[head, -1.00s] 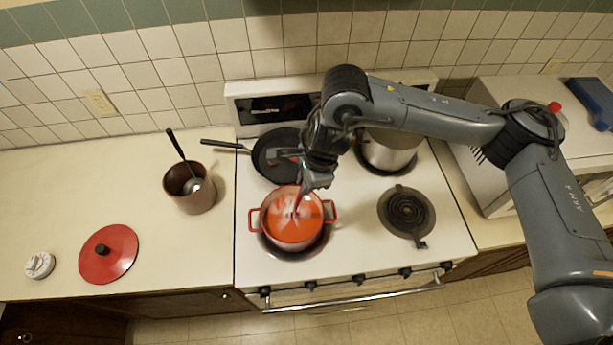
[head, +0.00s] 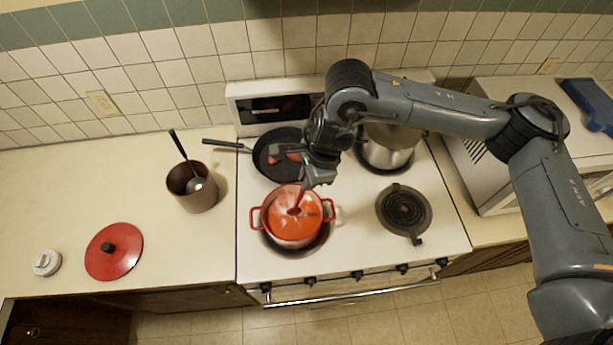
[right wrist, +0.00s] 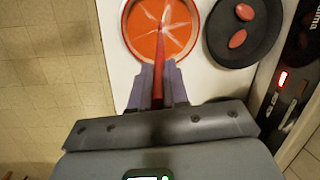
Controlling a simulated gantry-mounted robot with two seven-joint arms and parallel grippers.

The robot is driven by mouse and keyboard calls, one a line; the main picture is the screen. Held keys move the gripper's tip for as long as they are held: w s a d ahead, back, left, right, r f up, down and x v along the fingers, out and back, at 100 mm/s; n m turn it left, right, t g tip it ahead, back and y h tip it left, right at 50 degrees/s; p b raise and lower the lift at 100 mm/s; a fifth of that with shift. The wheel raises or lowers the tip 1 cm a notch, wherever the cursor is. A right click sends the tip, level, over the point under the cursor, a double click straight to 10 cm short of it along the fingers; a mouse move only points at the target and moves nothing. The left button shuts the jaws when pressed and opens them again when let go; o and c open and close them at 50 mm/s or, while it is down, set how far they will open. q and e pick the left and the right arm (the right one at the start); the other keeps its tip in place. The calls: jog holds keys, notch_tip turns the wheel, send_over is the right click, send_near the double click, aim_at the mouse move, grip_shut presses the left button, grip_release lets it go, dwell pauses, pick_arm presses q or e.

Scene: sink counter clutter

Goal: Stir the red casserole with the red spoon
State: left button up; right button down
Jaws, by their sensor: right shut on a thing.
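The red casserole (head: 292,232) stands on the front left burner, its lid off and orange-red food inside. It also shows in the right wrist view (right wrist: 126,30). My right gripper (head: 318,178) is above the pot and shut on the red spoon (head: 299,199). In the right wrist view the spoon's handle (right wrist: 158,75) runs between the two fingers (right wrist: 157,88) down into the food. The spoon's lower end is hidden in the food. Pale streaks cross the food's surface. My left gripper is in neither view.
A dark pan (head: 273,160) with red pieces sits behind the casserole. A brown crock (head: 193,190) with a ladle, a red lid (head: 113,251) and a white timer-like object (head: 47,263) are on the left counter.

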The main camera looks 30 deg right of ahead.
jog(key=shift+p+v, duration=1.8)
jog(key=shift+v, duration=0.45)
jog(key=shift+r+p, duration=0.35)
jog(key=shift+r, duration=0.1)
notch_tip(320, 180, up, 3)
jog(key=shift+p, duration=1.25)
jog(key=shift+a+r+b, duration=0.1)
jog(key=shift+r+b, duration=0.1)
jog(key=shift+b, duration=0.1)
jog(key=shift+r, duration=0.7)
